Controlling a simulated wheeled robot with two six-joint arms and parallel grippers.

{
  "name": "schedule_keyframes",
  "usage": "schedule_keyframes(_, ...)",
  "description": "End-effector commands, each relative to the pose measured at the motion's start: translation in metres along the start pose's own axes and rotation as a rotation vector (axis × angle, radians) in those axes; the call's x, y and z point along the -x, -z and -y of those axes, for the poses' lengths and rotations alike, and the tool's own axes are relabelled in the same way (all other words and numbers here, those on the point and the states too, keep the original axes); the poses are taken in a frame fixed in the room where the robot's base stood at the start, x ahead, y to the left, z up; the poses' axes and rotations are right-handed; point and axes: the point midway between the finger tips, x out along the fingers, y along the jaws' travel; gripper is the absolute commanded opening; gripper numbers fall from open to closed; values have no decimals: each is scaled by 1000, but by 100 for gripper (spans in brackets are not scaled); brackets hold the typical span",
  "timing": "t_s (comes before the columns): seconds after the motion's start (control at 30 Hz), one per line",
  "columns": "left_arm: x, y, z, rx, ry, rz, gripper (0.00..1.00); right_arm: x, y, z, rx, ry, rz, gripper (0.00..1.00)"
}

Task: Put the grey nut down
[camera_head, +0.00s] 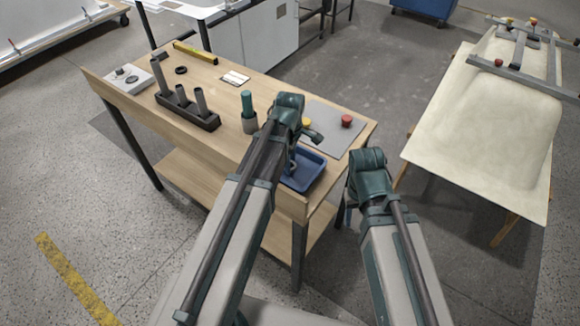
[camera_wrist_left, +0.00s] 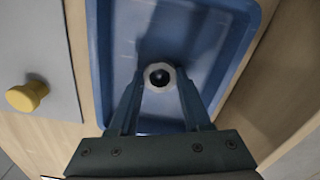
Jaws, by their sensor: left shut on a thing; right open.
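The grey nut (camera_wrist_left: 160,77) is a small ring with a dark hole, held between the fingertips of my left gripper (camera_wrist_left: 158,92). In the left wrist view it is over the floor of the blue tray (camera_wrist_left: 112,50); I cannot tell whether it touches the tray. In the head view my left gripper (camera_head: 291,160) is mostly hidden by its own arm, above the blue tray (camera_head: 312,178) at the near right corner of the bench. My right gripper (camera_head: 346,212) is open and partly hidden below its wrist, off the bench's right side.
On the wooden bench (camera_head: 225,120) a grey mat (camera_head: 335,138) holds a red knob (camera_head: 347,121) and a yellow knob (camera_head: 306,122). A green-topped cylinder (camera_head: 248,108) and a dark rack of tubes (camera_head: 190,112) stand further left. A pale tub shell (camera_head: 490,115) stands at right.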

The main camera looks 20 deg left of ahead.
Motion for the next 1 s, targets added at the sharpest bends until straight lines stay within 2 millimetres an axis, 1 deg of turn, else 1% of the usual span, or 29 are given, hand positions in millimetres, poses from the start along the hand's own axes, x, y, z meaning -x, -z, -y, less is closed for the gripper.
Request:
schedule_keyframes(0.23, 0, 0, 0, 0, 0, 0, 0, 0, 0, 0, 0, 0, 0, 50)
schedule_keyframes(0.37, -5, 0, 0, 0, 0, 0, 0, -5, 0, 0, 0, 0, 0, 50)
schedule_keyframes(0.4, -3, 0, 0, 0, 0, 0, 54, -3, 0, 0, 0, 0, 0, 50)
schedule_keyframes(0.53, -3, 0, 0, 0, 0, 0, 77, -3, 0, 0, 0, 0, 0, 50)
schedule_keyframes(0.57, -3, 0, 0, 0, 0, 0, 79, -3, 0, 0, 0, 0, 0, 50)
schedule_keyframes(0.87, -2, 0, 0, 0, 0, 0, 79, -2, 0, 0, 0, 0, 0, 50)
schedule_keyframes(1.0, 3, 0, 0, 0, 0, 0, 79, 3, 0, 0, 0, 0, 0, 50)
